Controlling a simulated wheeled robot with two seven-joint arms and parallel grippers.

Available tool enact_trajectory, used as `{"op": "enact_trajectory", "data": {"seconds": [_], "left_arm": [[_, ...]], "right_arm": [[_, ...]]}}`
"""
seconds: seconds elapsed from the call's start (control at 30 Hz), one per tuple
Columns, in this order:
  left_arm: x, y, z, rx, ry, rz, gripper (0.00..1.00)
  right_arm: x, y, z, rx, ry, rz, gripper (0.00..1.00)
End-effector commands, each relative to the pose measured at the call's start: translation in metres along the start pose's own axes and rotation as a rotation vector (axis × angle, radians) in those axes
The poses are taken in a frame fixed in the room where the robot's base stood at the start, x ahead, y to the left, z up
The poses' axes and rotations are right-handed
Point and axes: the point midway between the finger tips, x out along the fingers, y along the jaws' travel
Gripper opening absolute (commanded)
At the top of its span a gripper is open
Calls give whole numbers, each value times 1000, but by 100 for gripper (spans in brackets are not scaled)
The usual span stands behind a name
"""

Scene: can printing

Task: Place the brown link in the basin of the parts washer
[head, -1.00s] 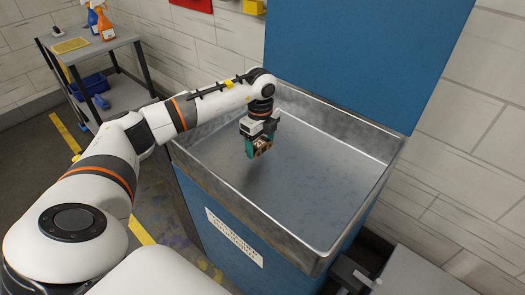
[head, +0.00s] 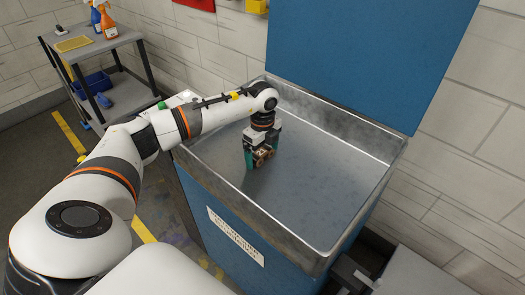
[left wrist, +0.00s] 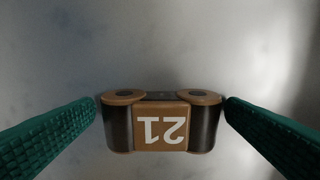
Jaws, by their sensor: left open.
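The brown link (head: 263,156) is at the left gripper's fingertips, inside the basin (head: 310,190) of the blue parts washer (head: 235,236). In the left wrist view the link (left wrist: 160,122) has dark ends and a brown middle marked 21, upside down. It lies between the green fingers, with narrow gaps or bare contact at its ends. My left gripper (head: 259,160) points down low in the basin and is open around the link. The link appears to rest on the basin floor. My right gripper is not in view.
The basin's raised metal rim surrounds the gripper, and the blue raised lid (head: 365,60) stands behind it. A grey cart (head: 112,45) with spray bottles and a blue bin stands at the back left. The rest of the basin floor is clear.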

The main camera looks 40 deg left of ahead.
Motion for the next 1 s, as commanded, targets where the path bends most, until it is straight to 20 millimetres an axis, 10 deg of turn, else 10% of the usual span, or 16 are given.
{"op": "enact_trajectory", "data": {"seconds": [0.7, 1.0], "left_arm": [[-110, 1, 0, 0, 0, 3, 94], [-124, 0, 0, 0, 0, 1, 94]], "right_arm": [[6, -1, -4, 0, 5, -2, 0], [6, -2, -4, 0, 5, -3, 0]]}}
